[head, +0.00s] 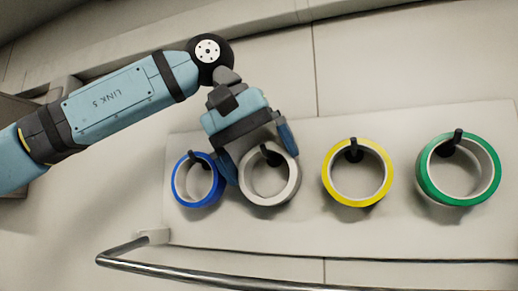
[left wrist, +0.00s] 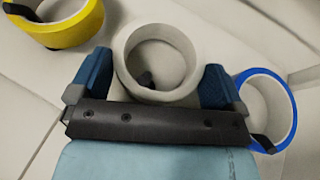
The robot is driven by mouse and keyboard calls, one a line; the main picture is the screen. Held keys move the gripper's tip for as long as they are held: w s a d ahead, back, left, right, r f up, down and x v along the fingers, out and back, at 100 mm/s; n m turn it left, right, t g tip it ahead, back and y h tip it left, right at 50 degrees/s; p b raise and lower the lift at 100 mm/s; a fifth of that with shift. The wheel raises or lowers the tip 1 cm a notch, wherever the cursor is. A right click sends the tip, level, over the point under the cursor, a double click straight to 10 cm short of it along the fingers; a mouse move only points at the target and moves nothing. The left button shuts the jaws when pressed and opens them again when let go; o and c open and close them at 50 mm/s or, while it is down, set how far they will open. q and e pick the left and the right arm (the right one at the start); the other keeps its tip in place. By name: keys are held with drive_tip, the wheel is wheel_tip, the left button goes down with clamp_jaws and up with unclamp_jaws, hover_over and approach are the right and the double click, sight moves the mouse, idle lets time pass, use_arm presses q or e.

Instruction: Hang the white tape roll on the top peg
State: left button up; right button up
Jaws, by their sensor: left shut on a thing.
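The white tape roll (head: 271,200) is at the pale board, between the blue and yellow rolls. My left gripper (head: 260,160) reaches it from above, one blue finger on each side, and is shut on the roll. In the left wrist view the white roll (left wrist: 157,96) sits between the fingers of the gripper (left wrist: 154,75). A black peg (head: 268,152) shows inside the ring near its upper edge; the peg also shows through the ring in the left wrist view (left wrist: 145,79). The ring appears around the peg; whether it rests on it I cannot tell.
A blue roll (head: 178,190) hangs close left of the gripper, a yellow roll (head: 330,178) and a green roll (head: 426,183) to the right, each around a black peg. The pale board (head: 310,222) is clear below them. A metal rail (head: 200,272) runs in front.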

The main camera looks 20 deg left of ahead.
use_arm(q)
drive_tip(key=shift+s+a, duration=0.1)
drive_tip(key=shift+s, duration=0.05)
drive_tip(key=shift+f, duration=0.15)
drive_tip(key=o, duration=0.5)
drive_tip(key=shift+o, duration=0.2)
drive_tip(key=shift+f+b, duration=0.1)
drive_tip(key=shift+b, duration=0.2)
